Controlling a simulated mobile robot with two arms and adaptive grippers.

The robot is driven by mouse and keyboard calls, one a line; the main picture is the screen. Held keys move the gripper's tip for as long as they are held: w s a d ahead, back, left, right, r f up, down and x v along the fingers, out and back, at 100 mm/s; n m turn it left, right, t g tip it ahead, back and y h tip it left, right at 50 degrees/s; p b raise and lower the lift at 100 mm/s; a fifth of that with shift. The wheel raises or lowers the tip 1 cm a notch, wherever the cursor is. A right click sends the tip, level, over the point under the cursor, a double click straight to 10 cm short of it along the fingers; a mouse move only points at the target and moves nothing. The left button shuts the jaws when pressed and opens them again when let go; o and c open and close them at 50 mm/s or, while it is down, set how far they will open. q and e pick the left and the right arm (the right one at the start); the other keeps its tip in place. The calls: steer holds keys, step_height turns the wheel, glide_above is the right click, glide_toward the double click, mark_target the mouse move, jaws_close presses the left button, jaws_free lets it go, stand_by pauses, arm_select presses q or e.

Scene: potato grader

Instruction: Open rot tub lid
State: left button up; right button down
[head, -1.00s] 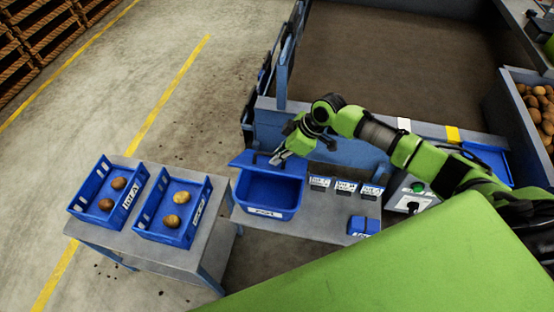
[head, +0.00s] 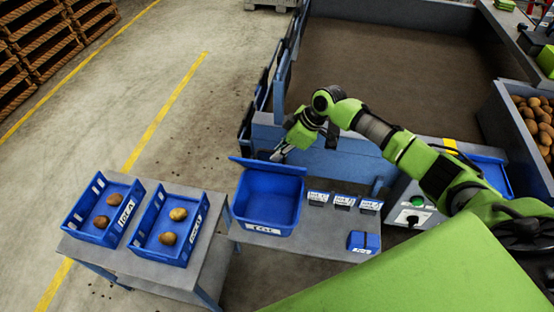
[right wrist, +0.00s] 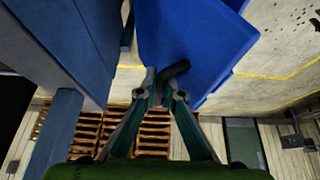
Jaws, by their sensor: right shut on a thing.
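The blue rot tub (head: 262,229) stands on the grey bench, with a white label on its front and its inside showing from above. Its blue lid (head: 255,162) stands raised at the tub's back edge, tilted back. My right gripper (head: 278,155) is at the lid's top. In the right wrist view, my right gripper (right wrist: 164,88) is shut on the lid's dark handle (right wrist: 178,68), and the blue lid (right wrist: 195,40) fills the upper middle. My left gripper is not in view.
Two blue crates (head: 104,237) (head: 161,252) with potatoes stand on a table at left. Small labelled bins (head: 344,202) and a blue box (head: 363,243) are right of the tub. A blue frame (head: 345,162) rises behind.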

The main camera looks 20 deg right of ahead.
mark_target(285, 132)
steer(key=shift+w+d+b, duration=0.8)
steer(key=shift+w+b, duration=0.15)
steer(key=shift+w, duration=0.1)
steer(key=shift+w+d+b, duration=0.8)
steer(key=shift+w+b, duration=0.15)
steer(key=shift+w, duration=0.15)
steer(key=shift+w+d+b, duration=0.8)
steer(key=shift+w+b, duration=0.15)
steer(key=shift+w, duration=0.1)
steer(key=c, duration=2.3)
jaws_free()
steer(key=shift+c, duration=0.2)
steer(key=shift+s+r, duration=0.15)
steer(key=shift+r, duration=0.05)
steer(key=shift+d+r, duration=0.1)
steer(key=shift+r, duration=0.05)
